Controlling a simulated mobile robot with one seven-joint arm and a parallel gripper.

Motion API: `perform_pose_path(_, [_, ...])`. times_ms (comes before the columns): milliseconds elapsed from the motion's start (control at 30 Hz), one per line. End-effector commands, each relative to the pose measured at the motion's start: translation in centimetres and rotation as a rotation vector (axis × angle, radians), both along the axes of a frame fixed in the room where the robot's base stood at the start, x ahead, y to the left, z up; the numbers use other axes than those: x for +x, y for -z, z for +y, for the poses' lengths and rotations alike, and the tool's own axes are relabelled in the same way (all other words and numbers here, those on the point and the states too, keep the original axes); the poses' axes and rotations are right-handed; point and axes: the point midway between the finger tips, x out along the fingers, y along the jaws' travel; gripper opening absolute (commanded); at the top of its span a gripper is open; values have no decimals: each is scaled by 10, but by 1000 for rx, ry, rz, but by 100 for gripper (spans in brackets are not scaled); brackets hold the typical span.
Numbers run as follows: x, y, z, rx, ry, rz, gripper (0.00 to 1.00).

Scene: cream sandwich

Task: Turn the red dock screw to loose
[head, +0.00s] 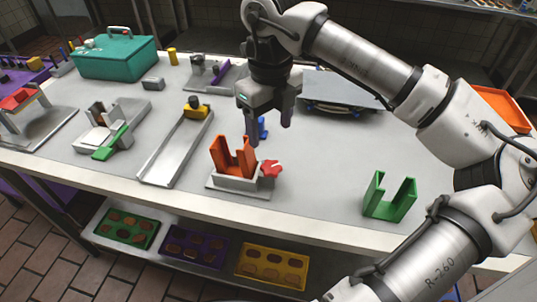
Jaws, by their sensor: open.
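The red dock screw (271,168) is a small lobed knob on the right side of a grey dock (240,187) near the table's front edge. An orange-red U-shaped holder (232,162) stands upright in the dock. The knob's turn position is too small to tell. My gripper (269,130) is open, pointing down, above and behind the knob and apart from it. No object shows held between its fingers.
A green U-shaped holder (388,197) stands to the right on the table (320,185). A sloped grey channel (176,147) with a yellow-and-black part is to the left. A dark flat plate (345,90) lies behind. The table between dock and green holder is clear.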

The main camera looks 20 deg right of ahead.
Motion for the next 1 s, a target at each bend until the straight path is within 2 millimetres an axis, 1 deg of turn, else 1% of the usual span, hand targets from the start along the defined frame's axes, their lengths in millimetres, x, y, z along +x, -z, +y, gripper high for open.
perform_pose_path(33, [-1,11,1,3,-2,2,64])
perform_pose_path(200, [0,47,1,5,-2,1,64])
perform_pose_path(300, [-1,65,2,5,-3,2,64])
perform_pose_path(400, [0,79,1,5,-2,1,64])
perform_pose_path(500, [0,88,1,4,-2,1,64])
perform_pose_path(600, [0,93,1,3,-2,-1,64])
perform_pose_path(867, [0,94,1,3,-2,-2,64])
perform_pose_path(900, [0,94,1,3,-2,-2,62])
perform_pose_path(1000, [0,94,1,3,-2,-2,49])
